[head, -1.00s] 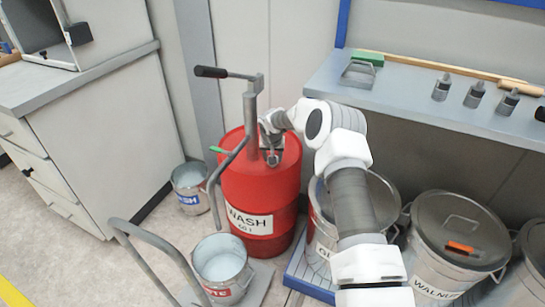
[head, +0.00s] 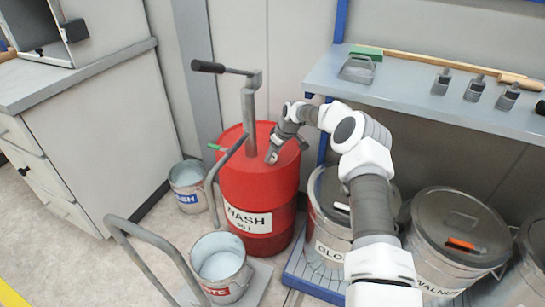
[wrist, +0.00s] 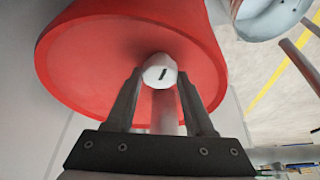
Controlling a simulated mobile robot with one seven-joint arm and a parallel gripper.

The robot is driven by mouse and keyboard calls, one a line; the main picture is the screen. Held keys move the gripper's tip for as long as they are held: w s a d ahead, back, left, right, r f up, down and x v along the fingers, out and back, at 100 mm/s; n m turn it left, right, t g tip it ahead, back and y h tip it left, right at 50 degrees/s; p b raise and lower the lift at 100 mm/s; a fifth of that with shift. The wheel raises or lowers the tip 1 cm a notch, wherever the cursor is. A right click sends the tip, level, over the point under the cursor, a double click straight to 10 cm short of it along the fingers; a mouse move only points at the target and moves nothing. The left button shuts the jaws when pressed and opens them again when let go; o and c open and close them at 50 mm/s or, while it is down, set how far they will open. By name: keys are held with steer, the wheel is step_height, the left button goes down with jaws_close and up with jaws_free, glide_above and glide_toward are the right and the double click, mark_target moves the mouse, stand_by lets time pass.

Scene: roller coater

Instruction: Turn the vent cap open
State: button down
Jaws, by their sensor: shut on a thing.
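The red drum (head: 259,185) labelled WASH stands upright, with a grey hand pump (head: 250,120) rising from its top. My gripper (head: 272,156) is low over the drum top, just right of the pump post, its fingers angled down to the left. In the wrist view, the vent cap (wrist: 160,70) is a small pale round cap with a short dark slanted mark. It sits between the tips of my two fingers (wrist: 160,76), which are shut on it. In the head view my gripper hides the cap.
The pump's crank handle (head: 209,67) reaches left above the drum. A blue-framed shelf (head: 410,95) with tools is behind my arm. Lidded drums (head: 459,235) stand at right. A bucket (head: 220,262) sits in front and another (head: 188,187) at left.

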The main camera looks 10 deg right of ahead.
steer(key=n+b, duration=0.1)
steer(key=n, duration=0.1)
steer(key=n+g+y+b, duration=0.1)
steer(key=n+b, duration=0.1)
steer(key=shift+w+d+n+g, duration=0.1)
steer(key=shift+w+n+g, duration=0.05)
steer(key=shift+n+g, duration=0.15)
steer(key=shift+n, duration=0.3)
steer(key=shift+c, duration=1.3)
jaws_free()
steer(key=shift+d+r, duration=0.1)
steer(key=shift+r, duration=0.1)
steer(key=s+d, duration=0.5)
steer(key=d, duration=0.6)
steer(key=shift+r, duration=0.35)
steer(key=shift+s+d, duration=0.1)
